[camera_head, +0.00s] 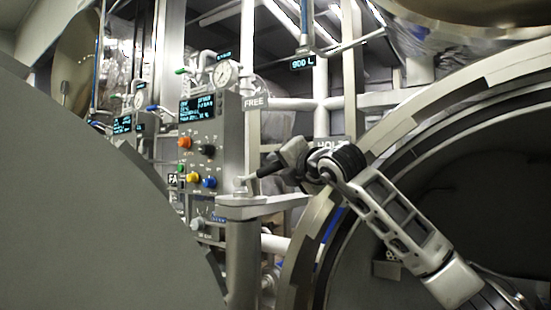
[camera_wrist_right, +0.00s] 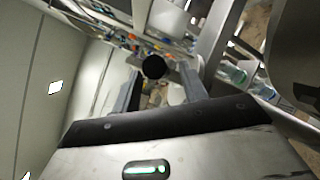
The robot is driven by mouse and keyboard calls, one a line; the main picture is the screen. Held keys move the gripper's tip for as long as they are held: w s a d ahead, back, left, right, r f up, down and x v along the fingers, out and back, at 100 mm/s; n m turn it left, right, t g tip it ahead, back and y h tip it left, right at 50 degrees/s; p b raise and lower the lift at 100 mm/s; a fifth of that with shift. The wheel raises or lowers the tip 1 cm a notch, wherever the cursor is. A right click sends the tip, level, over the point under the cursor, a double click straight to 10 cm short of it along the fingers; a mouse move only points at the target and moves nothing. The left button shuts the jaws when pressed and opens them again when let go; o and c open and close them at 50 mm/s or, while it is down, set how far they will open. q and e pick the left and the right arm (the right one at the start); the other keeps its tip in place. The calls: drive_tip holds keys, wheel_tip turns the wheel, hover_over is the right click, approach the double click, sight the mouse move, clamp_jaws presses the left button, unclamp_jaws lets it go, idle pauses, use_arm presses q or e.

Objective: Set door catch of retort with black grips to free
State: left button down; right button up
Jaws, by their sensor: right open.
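The door catch is a lever with a black grip (camera_head: 268,170) on a pale bracket and post (camera_head: 240,240) beside the retort's ring. A FREE label (camera_head: 256,103) is above it and a HOLD label (camera_head: 332,143), partly hidden by my arm, is to its right. My right gripper (camera_head: 286,160) is open at the grip, reaching in from the right. In the right wrist view the black grip's round end (camera_wrist_right: 153,67) shows between the two open fingers (camera_wrist_right: 161,88); contact cannot be told. My left gripper is not in view.
A large grey round surface (camera_head: 80,190), probably the open door, fills the left. The retort's dark opening (camera_head: 470,180) and ring are on the right. A control panel (camera_head: 198,145) with coloured buttons and a gauge (camera_head: 224,73) stand behind. Pipes crowd the back.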

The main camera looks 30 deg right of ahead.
sight(265, 171)
drive_tip(key=shift+w+r+p, duration=0.15)
drive_tip(key=shift+w+p, duration=0.2)
drive_tip(key=shift+w, duration=0.85)
drive_tip(key=shift+w+d, duration=0.1)
drive_tip(key=shift+w, duration=0.45)
clamp_jaws()
